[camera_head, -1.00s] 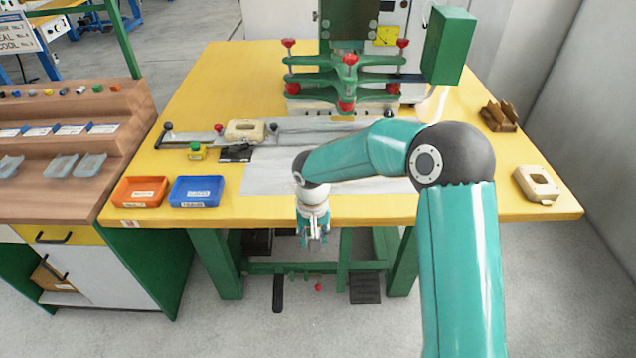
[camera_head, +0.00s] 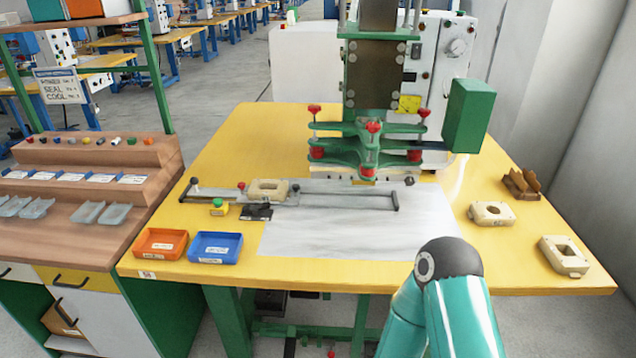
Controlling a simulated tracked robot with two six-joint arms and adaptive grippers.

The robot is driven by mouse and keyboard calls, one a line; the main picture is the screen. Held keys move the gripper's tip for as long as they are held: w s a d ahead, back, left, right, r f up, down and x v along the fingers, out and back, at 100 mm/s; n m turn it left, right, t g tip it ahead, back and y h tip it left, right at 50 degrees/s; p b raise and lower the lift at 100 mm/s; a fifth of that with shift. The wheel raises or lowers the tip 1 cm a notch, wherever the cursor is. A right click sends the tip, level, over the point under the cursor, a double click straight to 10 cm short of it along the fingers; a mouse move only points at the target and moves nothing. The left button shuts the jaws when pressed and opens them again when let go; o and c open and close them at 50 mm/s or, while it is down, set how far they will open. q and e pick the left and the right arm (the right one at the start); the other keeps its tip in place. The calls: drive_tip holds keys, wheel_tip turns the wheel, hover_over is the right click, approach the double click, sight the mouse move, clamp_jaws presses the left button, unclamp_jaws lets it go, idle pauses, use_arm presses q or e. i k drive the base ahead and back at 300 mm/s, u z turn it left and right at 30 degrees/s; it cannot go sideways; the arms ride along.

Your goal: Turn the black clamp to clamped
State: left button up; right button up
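A cream housing (camera_head: 267,190) with an opening sits on the grey sliding fixture (camera_head: 340,193) at the left of the press. A small black-knobbed clamp (camera_head: 295,187) stands at the housing's right edge; it is too small to tell whether it is turned over the housing. A red-knobbed clamp (camera_head: 241,186) stands on the housing's left side. My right arm shows at the bottom right, but its gripper is below the picture. My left arm and gripper are not in view.
The green press (camera_head: 370,150) with red knobs stands behind the fixture. Cream housings (camera_head: 492,213) (camera_head: 564,256) lie at right. The white sheet (camera_head: 350,235) is clear.

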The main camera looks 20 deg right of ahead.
sight(295, 187)
drive_tip(key=u, duration=0.75)
drive_tip(key=i, duration=0.15)
drive_tip(key=z, duration=2.45)
drive_tip(key=k, duration=0.4)
drive_tip(key=u, duration=0.95)
drive_tip(key=k, duration=0.85)
drive_tip(key=u, duration=1.1)
drive_tip(key=i, duration=1.35)
drive_tip(key=z, duration=0.7)
